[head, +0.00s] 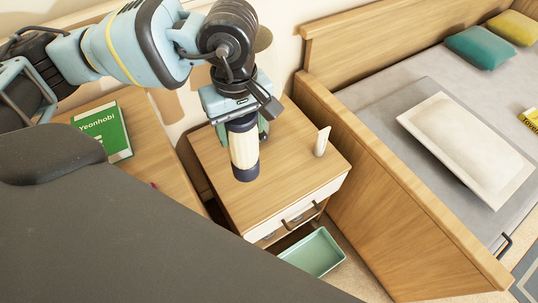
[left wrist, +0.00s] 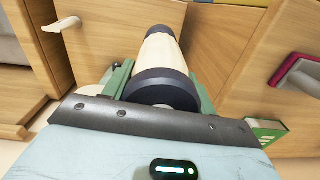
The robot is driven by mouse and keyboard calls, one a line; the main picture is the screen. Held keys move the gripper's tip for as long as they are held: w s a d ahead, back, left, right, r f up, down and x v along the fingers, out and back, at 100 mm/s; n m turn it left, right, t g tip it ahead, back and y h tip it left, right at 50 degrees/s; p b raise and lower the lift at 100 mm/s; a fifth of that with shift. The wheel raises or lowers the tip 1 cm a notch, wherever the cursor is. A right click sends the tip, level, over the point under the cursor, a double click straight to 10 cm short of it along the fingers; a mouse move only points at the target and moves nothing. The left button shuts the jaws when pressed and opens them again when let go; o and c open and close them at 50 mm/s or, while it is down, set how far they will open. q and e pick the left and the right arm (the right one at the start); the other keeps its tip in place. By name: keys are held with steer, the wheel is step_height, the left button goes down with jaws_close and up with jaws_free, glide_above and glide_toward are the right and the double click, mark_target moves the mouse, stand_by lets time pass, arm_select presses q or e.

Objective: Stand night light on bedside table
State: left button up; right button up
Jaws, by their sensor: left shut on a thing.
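The night light (head: 244,150) is a cream cylinder with dark navy ends. My left gripper (head: 243,128) is shut on it and holds it upright or nearly so, over the bedside table (head: 208,150). I cannot tell whether its lower end touches the wooden top. In the left wrist view the night light (left wrist: 164,55) lies between the green fingers of the gripper (left wrist: 160,85). My right gripper is not in view.
A small white item (head: 321,142) stands on the bedside table, right of the night light. A green book (head: 103,132) lies on the desk at left. The wooden bed frame (head: 350,150) borders the table's right side. A green tray (head: 314,253) sits below in front.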

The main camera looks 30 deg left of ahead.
arm_select(q)
steer(key=f+n+b, duration=0.2)
steer(key=n, duration=0.1)
steer(key=w+f+n+b, duration=0.1)
steer(key=f+n+b, duration=0.1)
steer(key=f+n, duration=0.1)
steer(key=shift+w+a+f+n+b, duration=0.1)
steer(key=shift+n+b, duration=0.1)
steer(key=shift+n, duration=0.15)
steer(key=shift+a+f+n+b, duration=0.1)
steer(key=shift+n+b, duration=0.05)
steer(key=shift+n, duration=0.2)
step_height(320, 180, down, 9)
steer(key=shift+f+b, duration=0.2)
steer(key=shift+b, duration=0.35)
steer(key=shift+f, duration=0.45)
steer(key=o, duration=1.5)
steer(key=shift+o, duration=0.2)
